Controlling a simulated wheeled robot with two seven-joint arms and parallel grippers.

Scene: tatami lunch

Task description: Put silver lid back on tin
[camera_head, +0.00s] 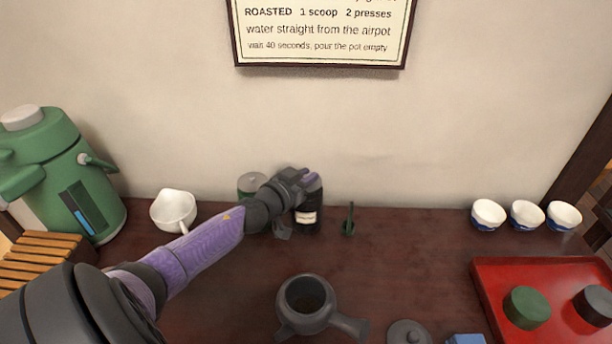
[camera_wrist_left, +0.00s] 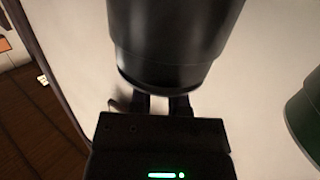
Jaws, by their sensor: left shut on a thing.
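A black tin (camera_head: 308,216) with a pale label stands at the back of the table near the wall. My left gripper (camera_head: 300,180) is at its top and shut on it; whether on the body or a lid, I cannot tell. In the left wrist view the black cylinder (camera_wrist_left: 178,35) fills the top middle and hides the fingertips. A green tin (camera_head: 246,190) with a silver-grey top (camera_head: 253,180) stands just left, partly behind my arm. A green round piece (camera_head: 527,307) and a dark grey round piece (camera_head: 594,305) lie on the red tray. My right gripper is not in view.
A grey side-handled pot (camera_head: 310,318) stands front centre, with a dark lid (camera_head: 408,333) to its right. A green airpot (camera_head: 70,175) and white pourer (camera_head: 173,211) stand left. Several white-blue cups (camera_head: 488,214) stand right, behind the red tray (camera_head: 490,290). A green scoop (camera_head: 348,222) is near the tin.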

